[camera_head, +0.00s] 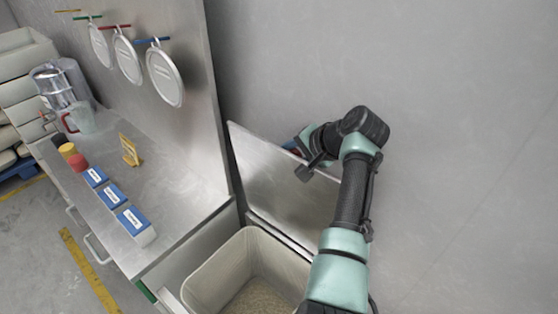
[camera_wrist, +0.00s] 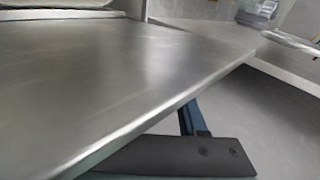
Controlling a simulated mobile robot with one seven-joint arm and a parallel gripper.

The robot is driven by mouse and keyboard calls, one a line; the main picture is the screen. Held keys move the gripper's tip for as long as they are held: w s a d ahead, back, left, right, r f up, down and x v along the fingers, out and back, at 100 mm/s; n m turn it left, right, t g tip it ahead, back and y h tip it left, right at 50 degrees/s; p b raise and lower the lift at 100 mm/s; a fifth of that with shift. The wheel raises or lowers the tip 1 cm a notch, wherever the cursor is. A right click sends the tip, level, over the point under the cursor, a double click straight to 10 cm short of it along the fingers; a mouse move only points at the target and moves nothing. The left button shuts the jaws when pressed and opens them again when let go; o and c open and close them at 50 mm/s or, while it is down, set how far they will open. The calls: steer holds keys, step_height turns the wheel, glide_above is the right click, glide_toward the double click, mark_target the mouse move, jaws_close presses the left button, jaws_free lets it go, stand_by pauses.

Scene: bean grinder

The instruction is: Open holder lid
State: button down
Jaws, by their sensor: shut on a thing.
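The holder lid is a flat grey metal plate (camera_head: 275,178), standing steeply raised at the back of an open bin (camera_head: 205,277). The bin is pale and has brown, grainy contents at its bottom. My gripper (camera_head: 301,153) is at the lid's upper edge and is shut on the lid. Its fingertips are partly hidden by the lid and the wrist. In the wrist view the lid's metal face (camera_wrist: 120,75) fills the left and middle, with a dark finger and a blue part below its edge.
A metal counter (camera_head: 170,190) left of the bin carries several blue labelled boxes (camera_head: 131,220), a yellow stand (camera_head: 130,151) and a grinder (camera_head: 55,88). Round metal discs (camera_head: 165,77) hang on the panel behind. A bare grey wall (camera_head: 450,130) stands behind the lid.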

steer(key=shift+w+d, duration=0.4)
steer(key=shift+w, duration=0.25)
steer(key=c, duration=0.5)
jaws_free()
steer(key=shift+d, duration=0.15)
steer(key=b+v, duration=0.3)
steer(key=v, duration=0.9)
steer(key=shift+d+r, duration=0.25)
steer(key=shift+d, duration=0.1)
